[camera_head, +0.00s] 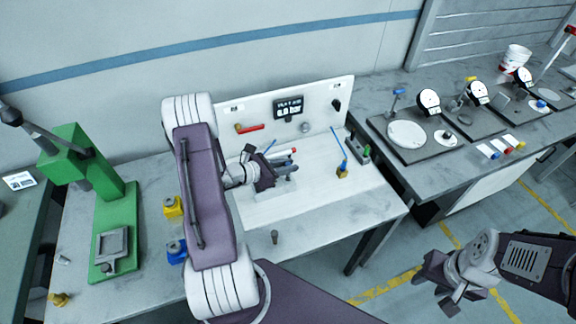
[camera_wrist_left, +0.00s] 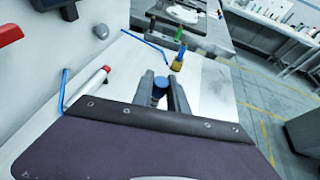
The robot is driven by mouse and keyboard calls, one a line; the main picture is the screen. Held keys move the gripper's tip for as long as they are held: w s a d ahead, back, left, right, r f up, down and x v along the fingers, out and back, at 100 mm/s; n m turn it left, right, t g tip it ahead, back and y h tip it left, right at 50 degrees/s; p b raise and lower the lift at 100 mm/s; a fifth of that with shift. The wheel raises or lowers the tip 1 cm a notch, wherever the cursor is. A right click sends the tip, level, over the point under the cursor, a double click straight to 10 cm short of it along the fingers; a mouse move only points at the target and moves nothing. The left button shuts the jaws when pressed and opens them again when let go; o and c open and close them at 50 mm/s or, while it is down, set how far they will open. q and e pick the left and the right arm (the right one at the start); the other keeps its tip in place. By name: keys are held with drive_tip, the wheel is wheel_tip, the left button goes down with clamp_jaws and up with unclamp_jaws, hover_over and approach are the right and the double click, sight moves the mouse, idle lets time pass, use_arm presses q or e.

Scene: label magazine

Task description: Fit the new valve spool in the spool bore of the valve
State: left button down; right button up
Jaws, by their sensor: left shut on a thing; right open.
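My left gripper (camera_head: 272,172) is over the white bench board, beside a grey block-like part (camera_head: 285,187) that looks like the valve. In the left wrist view, the left gripper (camera_wrist_left: 161,92) is shut on a small round piece with a blue end (camera_wrist_left: 160,82), likely the valve spool. The spool bore is hidden, and I cannot tell whether the piece touches the valve. My right gripper (camera_head: 437,287) is open and empty, off the bench at the lower right. A small grey cylinder (camera_head: 275,237) stands near the bench's front.
A white back panel (camera_head: 320,120) with a display stands behind. A yellow holder (camera_head: 342,172) is to the right. A green press (camera_head: 115,215) and yellow and blue blocks are left. The bench front is mostly clear.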

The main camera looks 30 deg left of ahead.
drive_tip(key=shift+f+b, duration=0.45)
drive_tip(key=shift+f, duration=0.1)
drive_tip(key=shift+r, duration=0.2)
drive_tip(key=shift+f+b, duration=0.55)
drive_tip(key=shift+f, duration=0.15)
idle(2.0)
drive_tip(key=shift+r, duration=0.15)
drive_tip(key=shift+f+b, duration=0.5)
drive_tip(key=shift+f, duration=0.2)
idle(1.9)
drive_tip(key=shift+r, duration=0.2)
drive_tip(key=shift+f, duration=0.3)
idle(1.3)
